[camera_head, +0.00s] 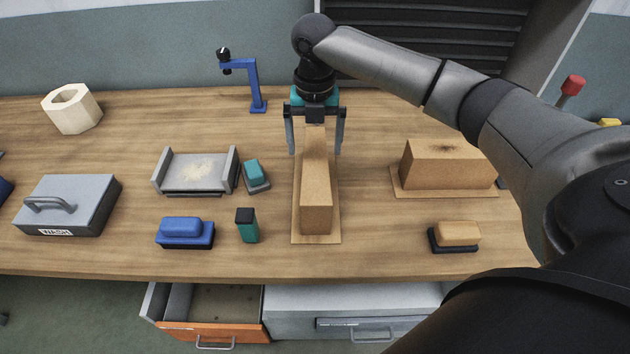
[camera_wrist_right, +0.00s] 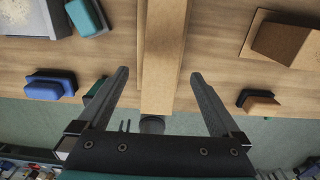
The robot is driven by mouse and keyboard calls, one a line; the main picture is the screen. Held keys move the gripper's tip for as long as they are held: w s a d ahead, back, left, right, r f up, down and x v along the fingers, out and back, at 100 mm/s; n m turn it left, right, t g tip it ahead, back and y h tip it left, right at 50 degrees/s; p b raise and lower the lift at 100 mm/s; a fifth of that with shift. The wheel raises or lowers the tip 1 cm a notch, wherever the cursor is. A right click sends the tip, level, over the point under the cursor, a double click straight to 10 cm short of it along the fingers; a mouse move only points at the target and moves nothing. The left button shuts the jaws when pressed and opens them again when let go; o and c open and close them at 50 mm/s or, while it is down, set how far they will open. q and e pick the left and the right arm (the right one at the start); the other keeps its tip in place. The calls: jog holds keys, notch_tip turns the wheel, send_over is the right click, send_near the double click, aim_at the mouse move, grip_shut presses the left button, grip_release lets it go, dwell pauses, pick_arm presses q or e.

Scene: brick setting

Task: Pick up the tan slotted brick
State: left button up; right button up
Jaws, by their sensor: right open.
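A long tan brick (camera_head: 316,205) lies lengthwise on a thin tan board (camera_head: 316,239) at the middle of the table. It also shows in the right wrist view (camera_wrist_right: 163,55). A second, wider tan brick (camera_head: 447,165) with a dark patch on top sits on another board at the right. I cannot make out a slot clearly on either. My right gripper (camera_head: 315,150) is open over the far end of the long brick. In the right wrist view its fingers (camera_wrist_right: 160,74) stand on either side of the brick, with gaps. My left gripper is not in view.
Left of the long brick are a teal block (camera_head: 254,172), a teal bottle with a dark cap (camera_head: 247,226), a grey tray (camera_head: 196,186) and a blue brush-like block (camera_head: 182,230). A small tan-topped block (camera_head: 458,235) is front right. An orange-fronted drawer (camera_head: 213,334) stands open below.

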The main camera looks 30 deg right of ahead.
aim_at(316, 163)
notch_tip(316, 163, down, 7)
jog(key=shift+d+r+b, duration=0.15)
jog(key=shift+b, duration=0.2)
grip_shut()
jog(key=shift+r, duration=0.1)
dwell(0.7)
jog(key=shift+w+r, duration=0.1)
jog(key=shift+w, duration=0.05)
